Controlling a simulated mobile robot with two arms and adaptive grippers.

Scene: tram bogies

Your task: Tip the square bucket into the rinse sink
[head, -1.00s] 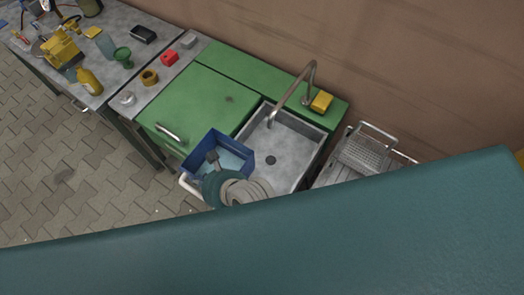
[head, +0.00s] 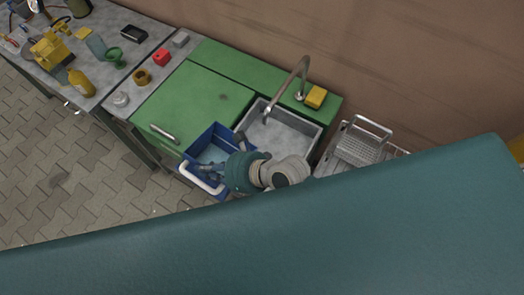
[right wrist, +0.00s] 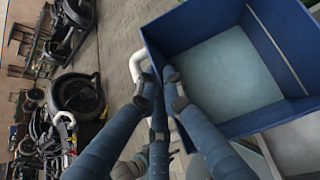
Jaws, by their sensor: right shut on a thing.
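The square bucket (head: 205,140) is blue with a white handle (head: 201,180). It is at the front edge of the green counter, left of the sink. A pale blue-grey surface, looking like water, shows inside it, also in the right wrist view (right wrist: 223,80). My right gripper (head: 218,163) is at the bucket's near side, shut on it. In the right wrist view the white handle (right wrist: 137,66) is at the fingertips; the exact contact is partly hidden. The rinse sink (head: 293,131) is grey, its near part hidden by my right arm. My left gripper is not in view.
A curved tap (head: 300,75) rises behind the sink, beside a yellow block (head: 316,97). A wire rack (head: 362,145) stands to the right. The green counter top (head: 195,105) is clear. A workbench with several tools is at the left.

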